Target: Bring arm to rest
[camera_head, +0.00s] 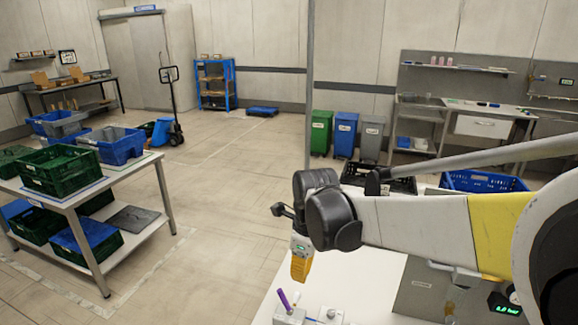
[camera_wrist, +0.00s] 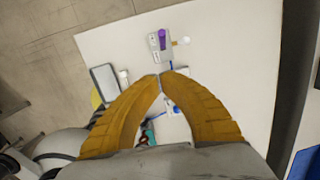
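My gripper (camera_head: 300,268) hangs from my arm above the white table (camera_head: 345,272) in the head view, pointing down. In the wrist view its two yellow fingers arch together and their tips (camera_wrist: 161,76) meet, with nothing seen between the tips. My arm stretches across the right half of the head view, bent down at the wrist. Below and ahead of the gripper, a purple marker (camera_head: 284,299) stands in a small grey holder; the marker also shows in the wrist view (camera_wrist: 162,39).
Small items, including a grey tray (camera_wrist: 104,79), lie on the white table. Blue crate (camera_head: 483,182) and black crate (camera_head: 402,184) stand behind my arm. A cart with green crates (camera_head: 57,172) stands at left. Open floor (camera_head: 220,200) lies between cart and table.

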